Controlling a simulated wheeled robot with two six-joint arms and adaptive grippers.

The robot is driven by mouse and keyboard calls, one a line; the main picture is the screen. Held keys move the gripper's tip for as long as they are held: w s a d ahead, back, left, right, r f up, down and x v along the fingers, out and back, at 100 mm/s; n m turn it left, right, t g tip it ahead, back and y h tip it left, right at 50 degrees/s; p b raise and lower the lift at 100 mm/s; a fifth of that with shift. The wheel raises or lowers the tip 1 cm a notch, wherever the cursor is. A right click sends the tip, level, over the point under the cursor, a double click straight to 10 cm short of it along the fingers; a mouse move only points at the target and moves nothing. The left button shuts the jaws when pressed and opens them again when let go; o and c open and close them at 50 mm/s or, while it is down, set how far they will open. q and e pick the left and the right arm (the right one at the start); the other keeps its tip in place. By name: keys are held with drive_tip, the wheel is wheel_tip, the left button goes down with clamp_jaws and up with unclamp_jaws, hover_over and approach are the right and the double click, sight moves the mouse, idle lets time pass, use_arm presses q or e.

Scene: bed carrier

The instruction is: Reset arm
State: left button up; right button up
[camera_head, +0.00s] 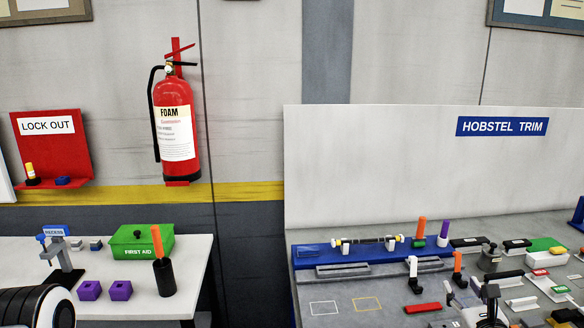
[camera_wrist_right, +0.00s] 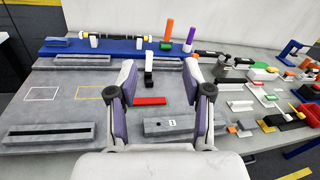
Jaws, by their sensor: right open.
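My right gripper (camera_head: 470,296) is at the bottom right of the head view, in front of the grey workbench. In the right wrist view the gripper (camera_wrist_right: 162,92) has its two fingers spread wide with nothing between them. Past the fingertips, a red bar (camera_wrist_right: 150,101) and a black-and-white upright piece (camera_wrist_right: 149,68) show on the bench. My left gripper is not seen; only a rounded part of my own body shows at the lower left of the head view.
The grey workbench (camera_head: 340,285) holds a blue rack (camera_head: 320,252) and several small parts on the right. A white table (camera_head: 195,265) at left holds a green first aid box (camera_head: 140,243) and purple blocks (camera_head: 121,290). A red extinguisher (camera_head: 175,115) hangs on the wall.

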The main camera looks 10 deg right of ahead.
drive_tip(key=s+a+f+n+g+y+b, duration=0.1)
drive_tip(key=a+f+n+g+y+b, duration=0.1)
drive_tip(key=a+f+n, duration=0.35)
drive_tip(key=s+a+f+n+g+y+b, duration=0.1)
drive_tip(key=a+f+n+g+y, duration=0.15)
drive_tip(key=f+n, duration=0.55)
drive_tip(key=s+a+f+n+g+y+b, duration=0.1)
drive_tip(key=s+a+f+n+g+b, duration=0.15)
drive_tip(key=a+f+n, duration=0.45)
use_arm(q)
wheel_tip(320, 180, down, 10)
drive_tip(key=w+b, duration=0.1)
drive_tip(key=b, duration=0.2)
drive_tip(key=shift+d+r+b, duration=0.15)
drive_tip(key=shift+b, duration=0.15)
use_arm(e)
drive_tip(key=s+a+f+n+g, duration=0.3)
drive_tip(key=s+f+n+g, duration=0.1)
drive_tip(key=s+f+n, duration=0.3)
drive_tip(key=s+a+f+n+g, duration=0.3)
drive_tip(key=s+f+n+g, duration=0.2)
drive_tip(key=s+f+n, duration=0.3)
drive_tip(key=s+f, duration=0.4)
drive_tip(key=f, duration=0.1)
drive_tip(key=shift+s+a, duration=0.15)
drive_tip(key=shift+a, duration=0.25)
drive_tip(key=shift+f, duration=0.1)
